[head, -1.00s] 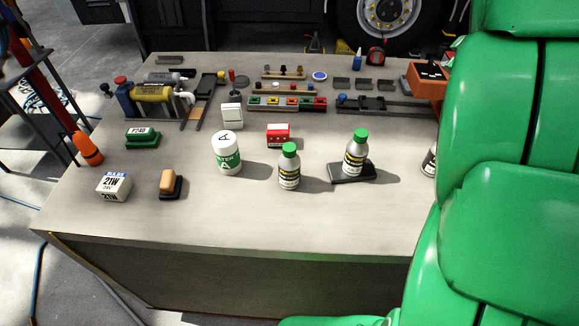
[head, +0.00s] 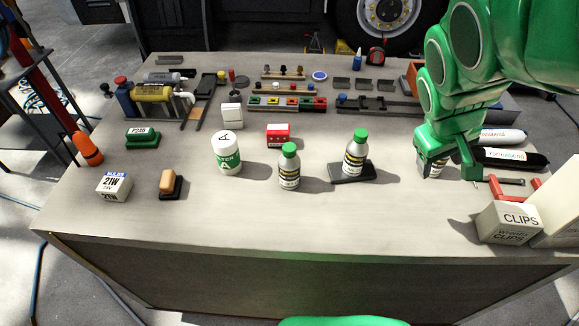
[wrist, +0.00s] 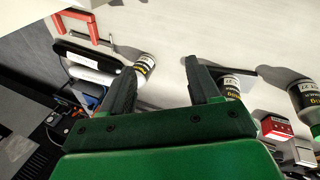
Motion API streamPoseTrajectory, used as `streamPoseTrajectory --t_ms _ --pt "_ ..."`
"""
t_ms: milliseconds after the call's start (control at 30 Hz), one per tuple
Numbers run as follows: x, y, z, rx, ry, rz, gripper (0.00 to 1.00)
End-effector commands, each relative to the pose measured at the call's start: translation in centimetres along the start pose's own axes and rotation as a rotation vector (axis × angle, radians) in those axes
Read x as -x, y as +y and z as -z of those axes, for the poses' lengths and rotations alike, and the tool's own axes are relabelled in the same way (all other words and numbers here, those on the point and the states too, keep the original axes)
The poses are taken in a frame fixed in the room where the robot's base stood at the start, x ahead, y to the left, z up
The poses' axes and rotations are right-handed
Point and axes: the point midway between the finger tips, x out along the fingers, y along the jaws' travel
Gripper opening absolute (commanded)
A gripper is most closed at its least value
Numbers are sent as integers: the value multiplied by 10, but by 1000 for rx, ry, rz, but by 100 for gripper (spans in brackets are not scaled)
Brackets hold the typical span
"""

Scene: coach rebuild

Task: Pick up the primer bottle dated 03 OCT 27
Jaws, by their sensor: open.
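Three white primer bottles with dark label bands stand on the bench. One (head: 289,170) stands at the front middle and one (head: 355,158) on a black pad (head: 350,175); both have green caps. The third (head: 431,168) is at the right, partly hidden by my gripper (head: 446,166). In the wrist view my gripper (wrist: 161,67) is open and empty. The third bottle (wrist: 145,64) shows beyond and between its fingertips, nearer the left finger. The pad bottle (wrist: 230,86) is right of the right finger, and the front-middle bottle (wrist: 303,97) is at the right edge. I cannot read the dates surely.
Cartridges (head: 512,158), a red-handled tool (head: 525,190) and a CLIPS box (head: 508,222) crowd the right side. The bench front is mostly clear.

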Motion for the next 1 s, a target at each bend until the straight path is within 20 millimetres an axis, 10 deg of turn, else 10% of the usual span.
streamPoseTrajectory --t_ms 500,1000 --pt "29 -120 -102 -226 -228 293 61" --pt "34 -148 -114 -103 -289 339 61"
